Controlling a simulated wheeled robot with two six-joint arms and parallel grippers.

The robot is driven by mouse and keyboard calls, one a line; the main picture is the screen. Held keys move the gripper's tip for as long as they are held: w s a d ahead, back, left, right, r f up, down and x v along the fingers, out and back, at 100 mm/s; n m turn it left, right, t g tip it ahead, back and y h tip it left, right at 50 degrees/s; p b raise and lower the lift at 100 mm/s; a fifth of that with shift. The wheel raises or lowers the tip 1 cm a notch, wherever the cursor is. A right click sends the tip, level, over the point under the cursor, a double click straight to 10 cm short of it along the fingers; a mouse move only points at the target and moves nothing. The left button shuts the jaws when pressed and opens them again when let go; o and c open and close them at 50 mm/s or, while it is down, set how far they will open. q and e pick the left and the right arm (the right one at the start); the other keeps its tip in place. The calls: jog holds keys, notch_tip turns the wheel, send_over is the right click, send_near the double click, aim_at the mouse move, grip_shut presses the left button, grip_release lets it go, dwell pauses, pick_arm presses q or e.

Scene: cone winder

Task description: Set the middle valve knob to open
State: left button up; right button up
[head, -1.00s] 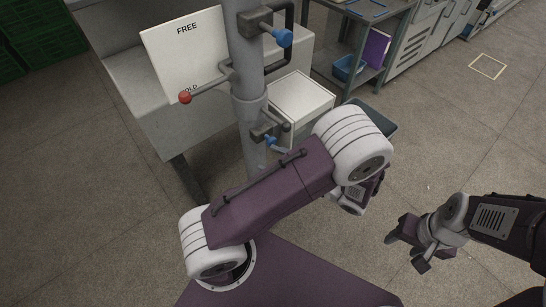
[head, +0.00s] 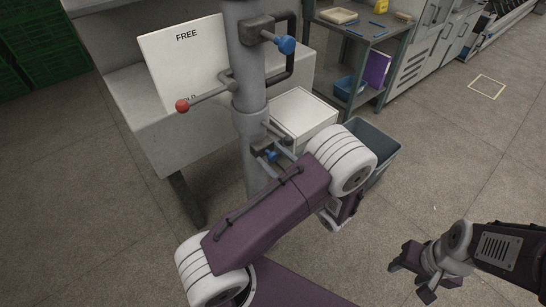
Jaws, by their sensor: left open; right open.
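A grey upright pole (head: 251,122) carries the valve fittings. An upper blue knob (head: 285,44) sits on a dark bracket at its right. A lower blue knob (head: 270,155) sits on a second bracket, just above my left arm. Between them a lever with a red ball (head: 182,106) points left. My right gripper (head: 412,272) is open and empty over the floor at the lower right.
A white box (head: 302,115) and a grey bin (head: 378,150) stand right of the pole. A shelf unit (head: 365,32) is behind. The right floor is clear.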

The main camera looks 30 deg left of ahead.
pick_arm(q)
grip_shut()
